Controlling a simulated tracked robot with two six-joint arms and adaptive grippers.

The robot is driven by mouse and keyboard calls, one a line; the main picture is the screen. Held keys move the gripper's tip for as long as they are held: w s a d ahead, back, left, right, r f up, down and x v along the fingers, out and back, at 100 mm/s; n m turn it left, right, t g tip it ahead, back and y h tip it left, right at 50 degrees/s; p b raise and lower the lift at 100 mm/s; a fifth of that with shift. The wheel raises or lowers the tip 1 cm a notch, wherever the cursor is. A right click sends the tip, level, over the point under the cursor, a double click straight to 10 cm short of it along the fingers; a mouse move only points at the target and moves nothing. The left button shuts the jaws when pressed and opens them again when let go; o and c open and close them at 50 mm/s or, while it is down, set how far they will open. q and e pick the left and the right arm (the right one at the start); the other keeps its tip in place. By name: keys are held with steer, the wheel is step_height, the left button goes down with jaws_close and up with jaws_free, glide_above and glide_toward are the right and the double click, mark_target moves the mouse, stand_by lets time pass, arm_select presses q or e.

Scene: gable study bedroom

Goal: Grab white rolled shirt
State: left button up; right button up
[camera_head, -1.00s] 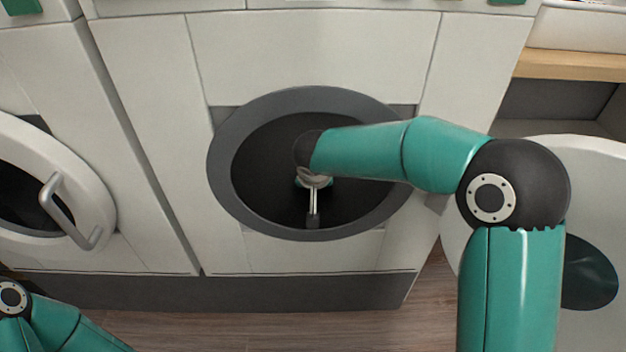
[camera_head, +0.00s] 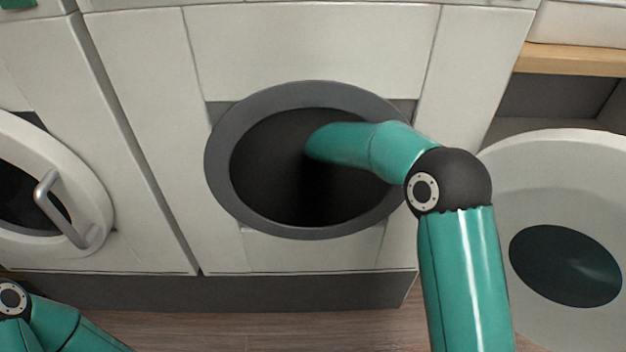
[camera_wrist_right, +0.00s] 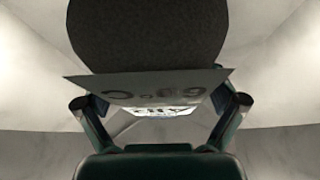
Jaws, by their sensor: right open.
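My right arm reaches through the round opening of the middle washing machine (camera_head: 222,205). Its gripper is hidden inside the dark drum in the head view. In the right wrist view my right gripper (camera_wrist_right: 162,103) is open, one finger on each side. A flat, pale piece with dark lettering (camera_wrist_right: 190,86) lies across the space by the fingers. A dark grey rounded thing (camera_wrist_right: 145,35) is just above it. I cannot make out a white rolled shirt for certain in either view. Part of my left arm shows at the lower left of the head view; its gripper is out of frame.
A round door with dark glass (camera_head: 566,265) stands open at the right. Another machine's door with a handle (camera_head: 62,210) is at the left. The opening's grey rim surrounds my right arm closely at its right side. Wooden floor (camera_head: 300,330) shows below.

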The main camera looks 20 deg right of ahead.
steer(key=shift+r, duration=0.1)
steer(key=shift+c, duration=0.4)
steer(key=c, duration=1.3)
steer(key=shift+s+r, duration=0.1)
steer(key=shift+r, duration=0.05)
